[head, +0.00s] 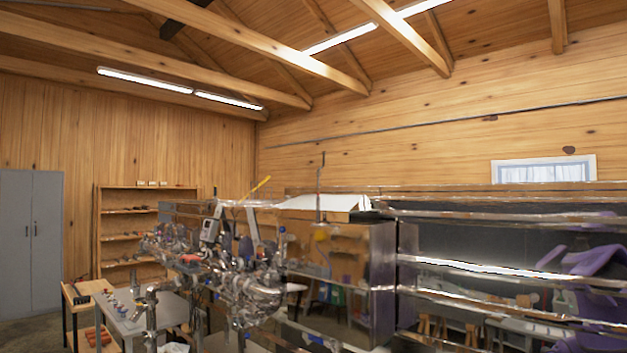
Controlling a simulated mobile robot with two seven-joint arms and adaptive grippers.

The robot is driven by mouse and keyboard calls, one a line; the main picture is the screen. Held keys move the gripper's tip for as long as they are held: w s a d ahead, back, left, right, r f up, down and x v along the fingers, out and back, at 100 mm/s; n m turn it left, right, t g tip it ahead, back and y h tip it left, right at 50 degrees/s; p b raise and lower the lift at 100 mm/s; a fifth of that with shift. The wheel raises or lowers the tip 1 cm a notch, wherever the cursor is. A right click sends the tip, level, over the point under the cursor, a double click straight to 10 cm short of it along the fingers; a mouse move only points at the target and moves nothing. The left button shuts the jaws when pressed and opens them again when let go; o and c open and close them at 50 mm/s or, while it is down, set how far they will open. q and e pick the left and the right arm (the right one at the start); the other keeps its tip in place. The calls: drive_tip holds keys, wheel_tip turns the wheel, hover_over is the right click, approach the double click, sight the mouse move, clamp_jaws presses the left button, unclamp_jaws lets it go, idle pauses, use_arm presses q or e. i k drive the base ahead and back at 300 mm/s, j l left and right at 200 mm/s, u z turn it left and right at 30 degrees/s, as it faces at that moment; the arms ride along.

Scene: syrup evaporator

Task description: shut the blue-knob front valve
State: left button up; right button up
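The syrup evaporator (378,285) is a long shiny steel machine from the middle to the right of the head view. A dense cluster of steel pipes and valves (250,290) covers its left end. Small blue parts show there: a blue knob (282,231) near the top right of the cluster and a blue piece (316,340) low at the bottom edge. I cannot tell which belongs to the front valve, or whether that valve is open or shut. Neither of my grippers is in view.
A grey table (160,312) with small items stands left of the pipes, beside a wooden bench (88,289). A wooden shelf (98,230) and grey cabinet (30,240) stand along the back left. Purple shapes (590,250) show in the mirror-like steel at right. Floor shows at far left.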

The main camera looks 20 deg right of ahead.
sight(221, 287)
drive_tip(key=k+j+u, duration=0.15)
drive_tip(key=k+u, duration=0.25)
drive_tip(key=k, duration=0.25)
drive_tip(key=i+u, duration=0.55)
drive_tip(key=u, duration=0.3)
drive_tip(key=i+l, duration=0.1)
drive_tip(key=i, duration=0.4)
drive_tip(key=i+l, duration=0.15)
drive_tip(key=i, duration=0.35)
drive_tip(key=i+l, duration=0.1)
drive_tip(key=i, duration=2.05)
drive_tip(key=l+z, duration=0.05)
